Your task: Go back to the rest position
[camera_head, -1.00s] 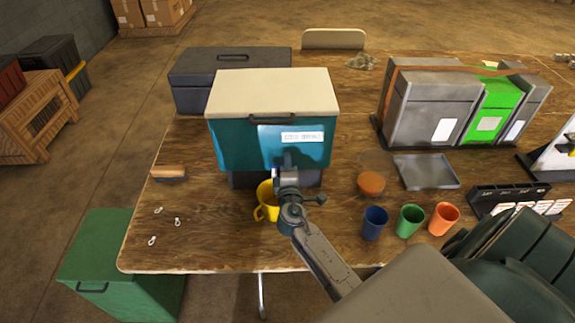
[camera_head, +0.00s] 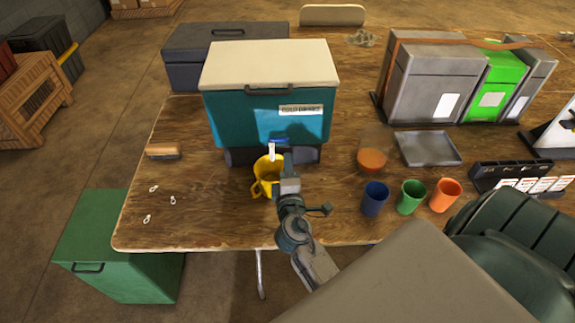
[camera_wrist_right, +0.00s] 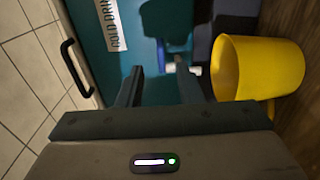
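My right gripper (camera_head: 279,155) is in front of a teal drink cooler (camera_head: 240,118) with a cream lid, beside a yellow mug (camera_head: 264,178). The right wrist view shows the gripper's two fingers (camera_wrist_right: 160,82) apart with nothing held between them. Beyond them are the teal cooler front with its "COLD DRIN…" label (camera_wrist_right: 112,25) and a blue part that looks like its tap (camera_wrist_right: 172,40). The yellow mug (camera_wrist_right: 262,70) stands to the right of the fingers in that view. In the head view the gripper partly covers the mug. My left gripper is not in view.
Blue (camera_head: 374,198), green (camera_head: 410,197) and orange (camera_head: 445,195) cups stand right of my right arm. A glass with orange contents (camera_head: 372,158) and a grey tray (camera_head: 430,148) are behind them. A brush (camera_head: 163,151) and small clips lie left, with bare table around.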

